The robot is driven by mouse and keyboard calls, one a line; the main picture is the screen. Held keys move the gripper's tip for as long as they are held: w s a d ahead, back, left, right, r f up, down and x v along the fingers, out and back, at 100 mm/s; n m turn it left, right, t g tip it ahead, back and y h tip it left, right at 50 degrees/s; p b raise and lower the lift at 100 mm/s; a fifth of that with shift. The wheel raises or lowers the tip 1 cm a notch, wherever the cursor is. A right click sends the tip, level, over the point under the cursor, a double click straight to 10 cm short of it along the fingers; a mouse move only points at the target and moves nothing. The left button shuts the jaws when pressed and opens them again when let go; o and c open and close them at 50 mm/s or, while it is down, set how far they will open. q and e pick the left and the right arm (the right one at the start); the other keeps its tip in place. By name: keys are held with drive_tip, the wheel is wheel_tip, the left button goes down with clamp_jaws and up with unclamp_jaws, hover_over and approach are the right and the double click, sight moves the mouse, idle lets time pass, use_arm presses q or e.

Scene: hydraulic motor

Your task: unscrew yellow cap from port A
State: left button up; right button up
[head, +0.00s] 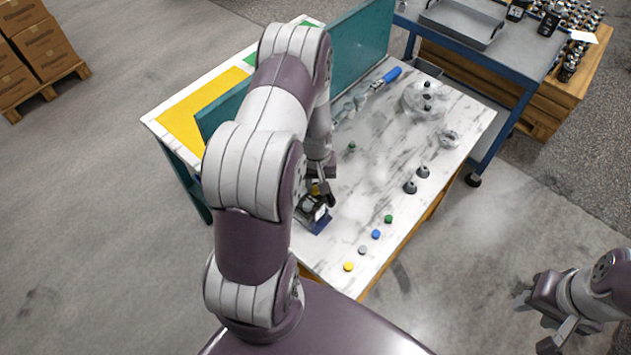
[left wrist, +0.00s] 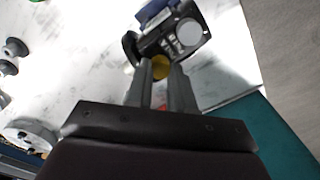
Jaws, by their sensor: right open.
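The hydraulic motor (head: 312,207), a dark block with light round faces on a blue base, sits at the table's near left edge. It also shows at the top of the left wrist view (left wrist: 172,42). A yellow cap (left wrist: 160,66) is at its near side, partly covered by my fingers. My left gripper (left wrist: 160,74) has its two fingertips on either side of this cap and looks shut on it. In the head view my left arm hides part of the motor and the gripper (head: 322,188). My right gripper (head: 532,322) is open and empty, off the table at lower right.
Loose yellow (head: 348,266), grey (head: 362,250), blue (head: 376,234) and green (head: 388,219) caps lie along the marble table's front edge. A blue-handled tool (head: 390,77) lies at the back, by a teal panel (head: 358,45).

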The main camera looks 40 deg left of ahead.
use_arm(q)
drive_tip(key=shift+o, duration=1)
drive_tip(key=m, duration=0.4)
drive_tip(key=shift+r+p, duration=0.1)
drive_tip(key=shift+p, duration=0.25)
drive_tip(key=m, duration=0.6)
drive_tip(key=shift+p, duration=0.3)
drive_tip(key=shift+c, duration=0.3)
clamp_jaws()
